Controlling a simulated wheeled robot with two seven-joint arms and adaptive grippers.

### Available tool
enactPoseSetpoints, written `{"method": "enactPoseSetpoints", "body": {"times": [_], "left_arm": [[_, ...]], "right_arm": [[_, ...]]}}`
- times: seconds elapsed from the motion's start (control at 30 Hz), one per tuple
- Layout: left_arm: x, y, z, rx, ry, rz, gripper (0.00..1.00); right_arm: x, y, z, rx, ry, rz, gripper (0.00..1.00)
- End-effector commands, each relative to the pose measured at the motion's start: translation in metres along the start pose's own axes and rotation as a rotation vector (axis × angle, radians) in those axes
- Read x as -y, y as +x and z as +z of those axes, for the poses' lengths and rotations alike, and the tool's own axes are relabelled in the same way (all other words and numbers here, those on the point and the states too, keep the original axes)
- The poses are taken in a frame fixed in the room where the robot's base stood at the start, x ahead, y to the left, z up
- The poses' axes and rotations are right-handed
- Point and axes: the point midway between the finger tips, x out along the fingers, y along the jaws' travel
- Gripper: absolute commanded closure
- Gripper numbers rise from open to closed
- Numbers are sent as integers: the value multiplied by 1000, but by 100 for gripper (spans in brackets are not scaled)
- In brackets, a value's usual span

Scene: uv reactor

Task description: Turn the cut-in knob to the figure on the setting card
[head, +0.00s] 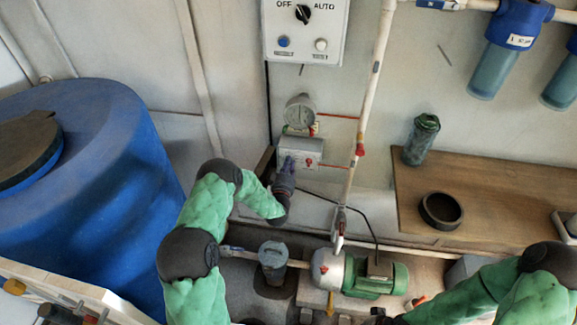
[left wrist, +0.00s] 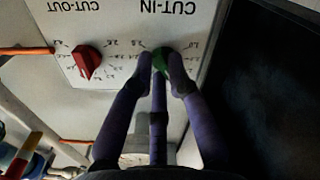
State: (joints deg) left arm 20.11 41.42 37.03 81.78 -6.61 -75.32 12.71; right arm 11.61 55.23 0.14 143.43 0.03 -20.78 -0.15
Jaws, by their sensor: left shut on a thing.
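The green cut-in knob (left wrist: 160,60) sits on a pale panel under the upside-down label CUT-IN in the left wrist view, with a number scale around it. My left gripper (left wrist: 162,68) is shut on it, purple fingers at its sides. Its pointer is hidden. The red cut-out knob (left wrist: 87,61) is beside it, untouched. In the head view, my left gripper (head: 289,163) reaches the grey switch box (head: 302,147) on the wall and hides the cut-in knob. My right gripper (head: 381,315) is a dark shape at the bottom edge, its fingers unclear. I cannot make out a setting card.
A gauge (head: 300,111) is above the switch box, and a white pipe (head: 367,110) runs to its right. A green pump (head: 373,279) is below. A blue tank (head: 120,180) fills the left. A wooden shelf (head: 500,205) holds a black ring (head: 441,210) and a bottle (head: 421,140).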

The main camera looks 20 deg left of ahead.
Motion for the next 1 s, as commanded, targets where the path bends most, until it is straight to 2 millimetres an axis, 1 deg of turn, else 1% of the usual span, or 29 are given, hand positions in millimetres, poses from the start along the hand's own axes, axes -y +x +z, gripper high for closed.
{"method": "enactPoseSetpoints", "body": {"times": [0.03,0.07,0.1,0.13,0.17,0.47,0.57,0.67,0.77,1.0], "left_arm": [[0,0,0,0,0,-1,100],[0,0,0,0,0,-1,80],[0,0,0,0,-1,-1,69],[0,0,0,0,-1,-1,60],[0,0,0,0,-1,-1,59],[0,0,0,0,-1,0,59],[0,-5,0,1,-1,0,59],[0,-16,0,2,-1,-1,59],[0,-33,0,3,-1,-1,59],[1,-81,0,2,-1,-2,59]], "right_arm": [[0,0,0,0,0,0,100],[0,0,0,0,0,0,100],[0,0,0,0,0,0,100],[0,0,0,0,0,0,100],[0,0,0,0,0,0,100],[0,0,0,0,0,0,100],[0,0,0,0,0,0,100],[0,0,0,0,0,0,100],[0,0,0,0,0,0,100],[0,0,0,0,0,0,100]]}}
